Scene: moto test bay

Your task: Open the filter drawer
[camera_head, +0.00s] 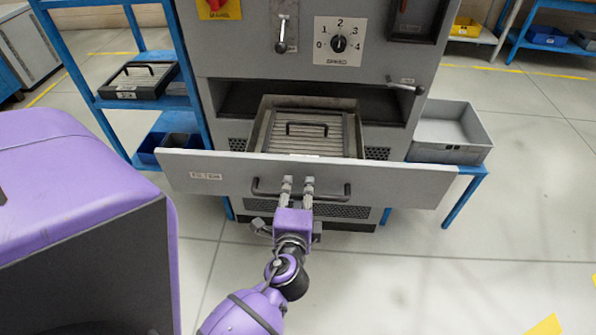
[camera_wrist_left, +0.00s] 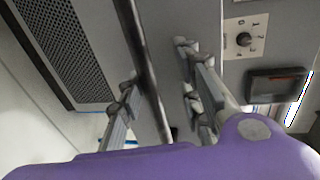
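The filter drawer's wide grey front (camera_head: 400,186) stands out from the cabinet, with a gap behind it. Inside lies a slatted filter (camera_head: 306,133) with a black handle on top. A dark bar handle (camera_head: 258,190) runs across the drawer front. My left gripper (camera_head: 298,184) is at the middle of this handle. In the left wrist view the bar (camera_wrist_left: 145,60) passes between the fingers of my left gripper (camera_wrist_left: 157,75), with gaps visible beside it, so the gripper looks open around it. My right gripper is not in view.
A grey bin (camera_head: 450,133) stands on a blue stand to the right. A blue rack (camera_head: 80,60) at left holds another slatted filter unit (camera_head: 139,80). A dial (camera_head: 338,43) and a lever (camera_head: 281,40) sit on the cabinet above.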

